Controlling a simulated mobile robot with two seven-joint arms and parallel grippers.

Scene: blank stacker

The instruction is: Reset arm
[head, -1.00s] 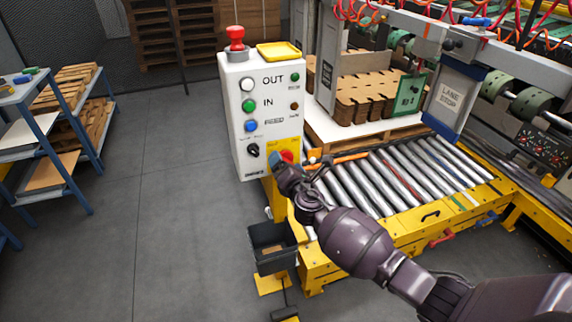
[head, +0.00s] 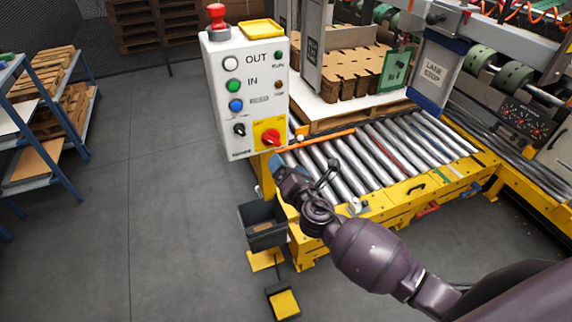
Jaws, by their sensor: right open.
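My right arm comes in from the lower right, and its gripper (head: 277,163) is just below the white control box (head: 218,90). The gripper is open; I see nothing held in it. It is apart from the red rotary switch (head: 271,137) on its yellow plate, which is now in full view above the gripper. The box also has a white OUT button (head: 231,63), a green IN button (head: 232,86), a blue button (head: 236,106) and a black selector (head: 239,130). My left gripper is not in view.
A red mushroom button (head: 216,14) and a yellow tray (head: 262,29) sit on top of the box. A dark bin (head: 262,226) hangs below it. The roller conveyor (head: 400,150) lies right. Blue shelving (head: 55,130) stands left. The grey floor between is clear.

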